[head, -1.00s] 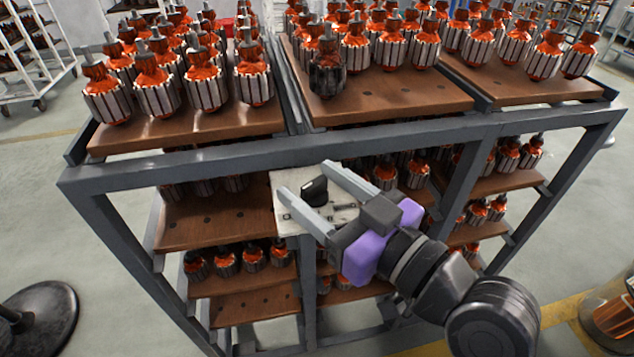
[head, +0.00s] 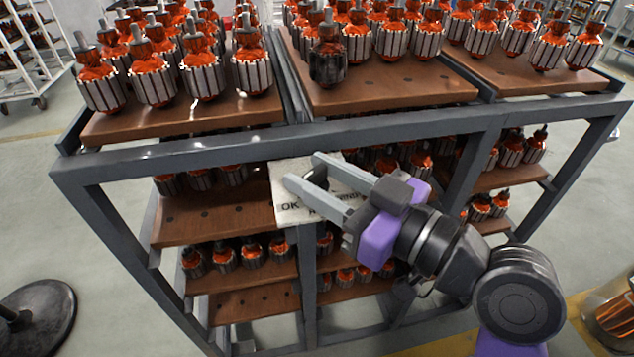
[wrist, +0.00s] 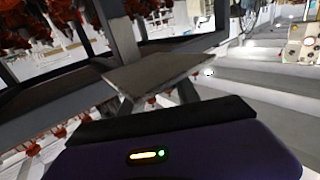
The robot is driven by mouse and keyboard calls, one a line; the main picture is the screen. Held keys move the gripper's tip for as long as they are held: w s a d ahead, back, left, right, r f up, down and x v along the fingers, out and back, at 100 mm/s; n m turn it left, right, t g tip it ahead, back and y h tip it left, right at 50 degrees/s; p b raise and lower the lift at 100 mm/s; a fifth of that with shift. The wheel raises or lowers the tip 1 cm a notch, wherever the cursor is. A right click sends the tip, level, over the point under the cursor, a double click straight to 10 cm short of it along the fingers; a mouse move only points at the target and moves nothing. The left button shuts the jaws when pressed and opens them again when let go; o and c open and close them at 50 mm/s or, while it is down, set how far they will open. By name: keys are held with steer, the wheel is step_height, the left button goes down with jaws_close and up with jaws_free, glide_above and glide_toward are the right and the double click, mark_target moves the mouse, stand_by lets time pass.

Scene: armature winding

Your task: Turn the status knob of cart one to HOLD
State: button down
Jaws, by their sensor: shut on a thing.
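The status plate (head: 284,213) is a pale square panel fixed to the front of the cart (head: 300,140), below its top rail. It bears dark lettering; "OK" is readable at its lower left, and the other words are partly covered. The black knob (head: 316,179) sits on the plate between the two grey fingers of my gripper (head: 304,169). The gripper is shut on the knob, and the fingers hide much of it. I cannot tell which word the knob points to.
Rows of copper-wound armatures (head: 255,65) stand on the cart's brown top boards (head: 400,92), with more on the shelves below. A black round base (head: 40,310) stands at lower left. A white rack (head: 30,65) is at upper left. Open floor surrounds the cart.

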steer(key=n+g+y+b, duration=0.1)
steer(key=g+b, duration=0.1)
steer(key=n+g+y+b, duration=0.1)
steer(key=n+g+b, duration=0.1)
steer(key=g, duration=0.1)
steer(key=n+g+y+b, duration=0.1)
steer(key=n+g+b, duration=0.1)
steer(key=shift+w+f+g, duration=0.15)
steer(key=shift+f+g, duration=0.1)
steer(key=shift+g, duration=0.15)
steer(key=n+g+b, duration=0.1)
steer(key=n+g, duration=0.1)
steer(key=g, duration=0.1)
steer(key=n+g+b, duration=0.2)
steer(key=n+g, duration=0.1)
steer(key=g, duration=0.1)
steer(key=shift+r, duration=0.2)
steer(key=shift+g+b, duration=0.3)
steer(key=shift+g, duration=0.1)
steer(key=c, duration=0.9)
jaws_free()
steer(key=shift+b+v, duration=0.3)
steer(key=shift+v, duration=3.65)
steer(key=shift+r, duration=0.1)
